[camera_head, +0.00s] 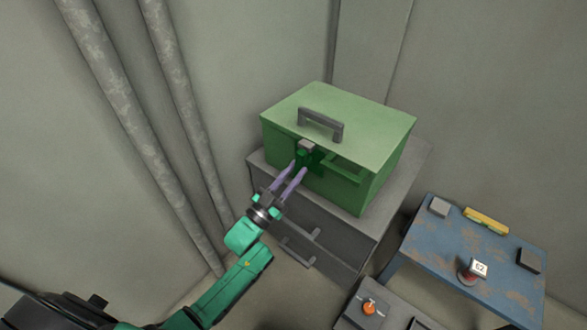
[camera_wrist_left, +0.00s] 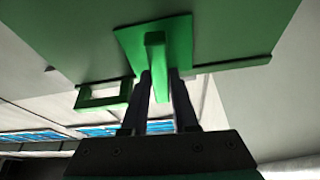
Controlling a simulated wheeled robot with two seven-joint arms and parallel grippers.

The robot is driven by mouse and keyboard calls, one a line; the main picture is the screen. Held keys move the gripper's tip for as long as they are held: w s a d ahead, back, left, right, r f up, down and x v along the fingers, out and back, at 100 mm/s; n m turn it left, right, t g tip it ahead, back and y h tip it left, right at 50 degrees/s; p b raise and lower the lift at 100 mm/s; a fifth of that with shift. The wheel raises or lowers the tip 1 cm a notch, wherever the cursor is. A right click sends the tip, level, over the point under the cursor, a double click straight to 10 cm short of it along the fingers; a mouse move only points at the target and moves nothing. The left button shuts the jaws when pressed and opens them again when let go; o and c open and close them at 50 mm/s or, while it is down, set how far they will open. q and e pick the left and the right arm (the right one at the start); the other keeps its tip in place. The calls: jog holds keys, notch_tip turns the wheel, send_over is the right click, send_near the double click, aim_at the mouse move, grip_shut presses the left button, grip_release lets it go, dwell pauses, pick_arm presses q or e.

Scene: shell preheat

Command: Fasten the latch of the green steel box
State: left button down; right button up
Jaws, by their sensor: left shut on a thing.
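The green steel box (camera_head: 338,128) stands on a grey cabinet with its lid down and a dark grey handle (camera_head: 321,124) on top. A latch (camera_head: 306,154) with a bright green plate and lever sits on its front face, below a small grey catch at the lid's edge (camera_head: 307,145). In the left wrist view the green latch lever (camera_wrist_left: 156,55) sticks out between the fingers. My left gripper (camera_head: 298,168) is at the latch, its purple-grey fingers shut on the lever; the fingers also show in the wrist view (camera_wrist_left: 160,85). Whether the latch is engaged I cannot tell. My right gripper is not in view.
A green bar handle (camera_head: 347,170) sits on the box front, right of the latch. The grey cabinet (camera_head: 325,212) has its own handles below. A rusty blue table (camera_head: 450,240) with small items stands at right. Two pipes (camera_head: 120,95) run along the left wall.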

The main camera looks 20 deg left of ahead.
pick_arm(q)
jog(key=shift+f+n+t+y+p, duration=0.1)
jog(key=shift+n+t+y+p, duration=0.2)
jog(key=shift+n+y, duration=0.55)
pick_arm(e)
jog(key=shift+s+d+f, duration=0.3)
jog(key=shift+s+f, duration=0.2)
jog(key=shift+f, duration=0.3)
pick_arm(q)
jog(key=shift+n+h, duration=0.25)
jog(key=c, duration=0.7)
grip_release()
jog(key=v, duration=1.4)
jog(key=shift+s+a+f, duration=0.1)
jog(key=shift+s, duration=0.15)
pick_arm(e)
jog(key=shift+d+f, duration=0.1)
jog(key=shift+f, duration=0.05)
